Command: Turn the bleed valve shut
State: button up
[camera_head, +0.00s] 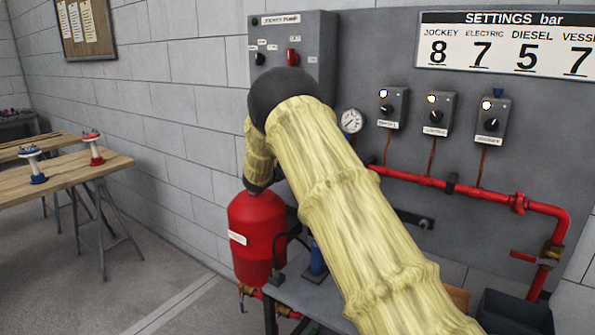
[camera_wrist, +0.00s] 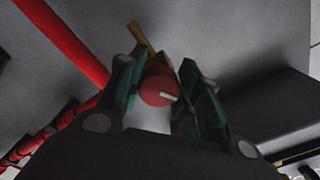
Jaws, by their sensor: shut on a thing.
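In the wrist view a round red knob (camera_wrist: 154,88) with a white mark sits beside a brass part (camera_wrist: 146,40); I take it for the bleed valve. The brass part sticks out past the fingers toward the upper left. In the head view my arm hides the gripper and the knob.
A red pipe (camera_wrist: 66,42) runs close on the left in the wrist view. In the head view a red tank (camera_head: 258,228) stands left of my arm. A gauge (camera_head: 352,121), control boxes (camera_head: 436,114) and a red wall pipe (camera_head: 480,190) are behind. A wooden table (camera_head: 85,172) stands at left.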

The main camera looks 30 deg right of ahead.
jog(key=m+b, duration=0.4)
jog(key=b, duration=0.1)
jog(key=shift+f+b, duration=0.3)
jog(key=shift+f, duration=0.05)
jog(key=m+b, duration=0.2)
jog(key=shift+r+b, duration=0.2)
jog(key=shift+b, duration=0.2)
jog(key=shift+m, duration=0.3)
jog(key=o, duration=1)
jog(key=shift+r, duration=0.1)
jog(key=shift+o, duration=0.2)
jog(key=shift+a, duration=0.1)
jog(key=v, duration=1.1)
jog(key=shift+a, duration=0.35)
jog(key=shift+s, duration=0.1)
